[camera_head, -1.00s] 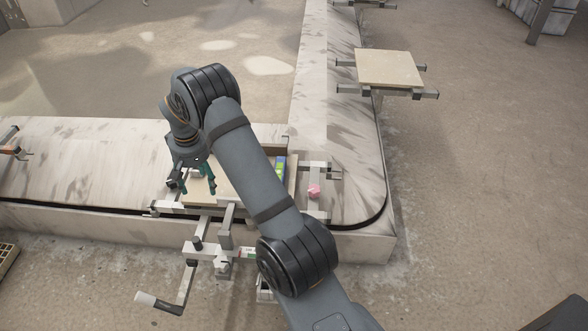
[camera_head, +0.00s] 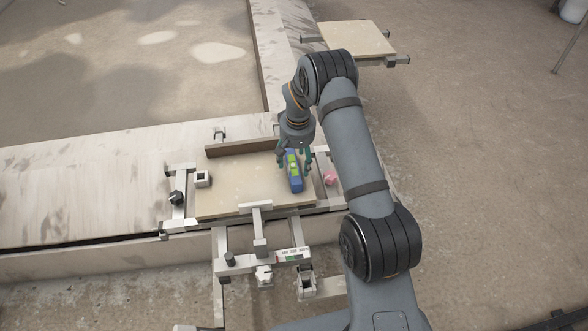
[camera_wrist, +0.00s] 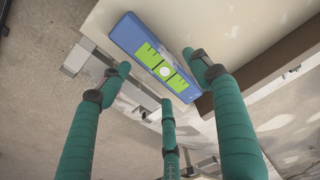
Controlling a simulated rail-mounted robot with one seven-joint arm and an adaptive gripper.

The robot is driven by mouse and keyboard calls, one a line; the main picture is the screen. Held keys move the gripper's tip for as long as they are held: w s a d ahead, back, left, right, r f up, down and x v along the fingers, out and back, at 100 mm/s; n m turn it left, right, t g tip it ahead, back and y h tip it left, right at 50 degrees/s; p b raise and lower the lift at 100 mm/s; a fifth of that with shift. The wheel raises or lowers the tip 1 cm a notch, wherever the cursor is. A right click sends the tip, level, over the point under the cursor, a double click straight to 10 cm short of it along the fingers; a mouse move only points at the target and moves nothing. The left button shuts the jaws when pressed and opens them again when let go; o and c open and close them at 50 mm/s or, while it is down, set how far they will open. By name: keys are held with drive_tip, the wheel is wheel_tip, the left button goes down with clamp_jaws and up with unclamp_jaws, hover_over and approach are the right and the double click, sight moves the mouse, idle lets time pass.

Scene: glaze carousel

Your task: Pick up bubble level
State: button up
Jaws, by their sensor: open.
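The bubble level (camera_head: 293,171) is a blue bar with green markings and a white round spot. It lies on the right part of the beige board (camera_head: 232,197) in the head view. In the wrist view the level (camera_wrist: 133,38) lies across the upper middle, beyond my fingertips. My gripper (camera_head: 295,160) is above the far end of the level, with its green fingers spread around it. In the wrist view my gripper (camera_wrist: 165,85) is open and empty. I cannot tell whether any finger touches the level.
A brown ledge (camera_head: 240,147) runs along the board's back edge. A pink object (camera_head: 330,178) sits just right of the board, and a small white cube (camera_head: 203,179) is at its left. A metal clamp frame (camera_head: 262,228) stands at the front. Another board (camera_head: 357,38) is at the back.

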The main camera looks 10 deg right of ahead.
sight(296, 165)
drive_tip(key=shift+w+f, duration=0.1)
drive_tip(key=shift+f, duration=1.45)
drive_tip(key=shift+c, duration=1.4)
drive_tip(key=c, duration=1.1)
drive_tip(key=shift+r, duration=0.1)
drive_tip(key=shift+c, duration=0.3)
